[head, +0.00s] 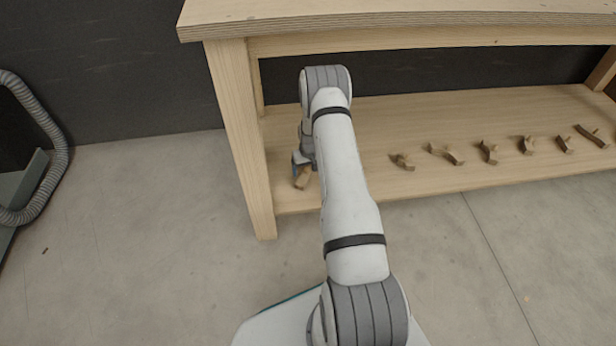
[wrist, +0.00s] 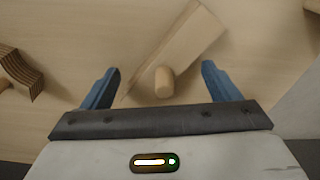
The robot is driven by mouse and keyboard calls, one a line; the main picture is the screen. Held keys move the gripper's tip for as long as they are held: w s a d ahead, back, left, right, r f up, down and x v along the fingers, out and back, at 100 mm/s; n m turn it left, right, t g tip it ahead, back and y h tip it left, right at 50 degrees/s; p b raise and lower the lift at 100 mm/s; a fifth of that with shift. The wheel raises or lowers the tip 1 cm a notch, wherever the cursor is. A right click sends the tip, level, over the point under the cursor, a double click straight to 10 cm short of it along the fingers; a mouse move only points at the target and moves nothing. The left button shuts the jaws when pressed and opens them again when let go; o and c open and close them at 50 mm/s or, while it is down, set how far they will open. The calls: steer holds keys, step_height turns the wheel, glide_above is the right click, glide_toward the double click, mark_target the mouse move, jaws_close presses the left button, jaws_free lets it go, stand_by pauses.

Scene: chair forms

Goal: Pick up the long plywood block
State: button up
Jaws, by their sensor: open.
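The long plywood block (wrist: 184,42) lies on the lower shelf in the wrist view, slanting from lower left to upper right. A short round wooden peg (wrist: 164,82) stands out at its near side. My gripper (wrist: 160,85) is open, with one blue finger on each side of the peg and the block's near part. In the head view my gripper (head: 303,165) is low over the left end of the shelf, and the block (head: 302,178) shows just below it, partly hidden by my arm and fingers. I cannot tell whether the fingers touch it.
A layered curved wooden piece (wrist: 20,75) lies left of my gripper in the wrist view. Several small wooden pieces (head: 488,151) sit in a row along the lower shelf (head: 380,115). The bench top (head: 400,15) hangs above, and a leg (head: 243,140) stands left of my gripper.

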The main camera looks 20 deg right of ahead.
steer(key=shift+w+f, duration=0.15)
steer(key=shift+f, duration=0.75)
steer(key=shift+r, duration=0.1)
steer(key=c, duration=1.7)
